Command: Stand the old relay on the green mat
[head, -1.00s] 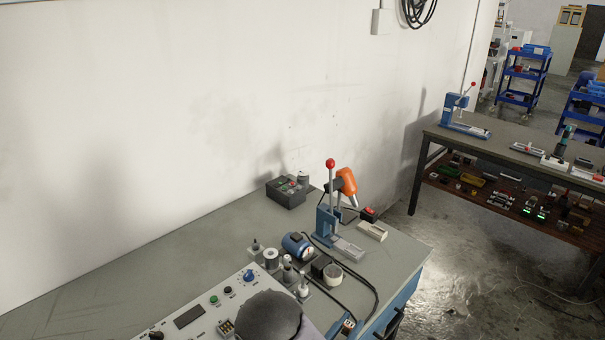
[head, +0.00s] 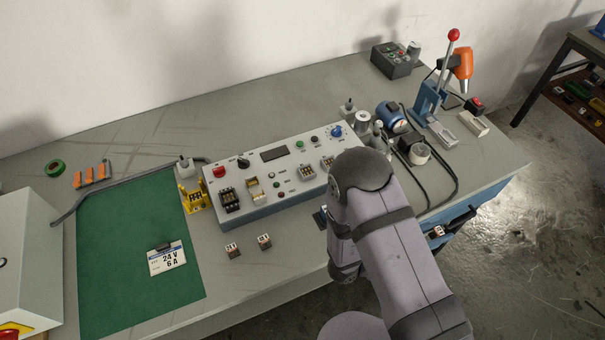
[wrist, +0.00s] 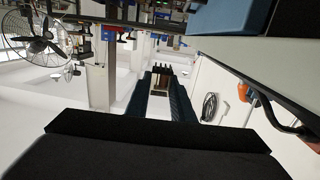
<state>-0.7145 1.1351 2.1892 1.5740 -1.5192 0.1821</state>
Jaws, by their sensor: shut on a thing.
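The green mat (head: 115,270) lies at the left of the bench in the head view. A card reading 24 V 6 A (head: 168,262) stands on it, and the rest of the mat is bare. In the wrist view my gripper (wrist: 160,90) is shut on a small relay (wrist: 160,83) with a pale and brown body. Its dark pins point away from the wrist camera. In the head view my arm hides most of the gripper and the held relay. The gripper is to the right of the mat, near the bench's front edge.
Two small relays (head: 232,250) (head: 264,241) stand on the bench between mat and arm. Behind them is a control panel (head: 275,185) with sockets and knobs. A yellow stand (head: 193,197) is by the mat's right edge. A grey box (head: 25,260) stands left of the mat.

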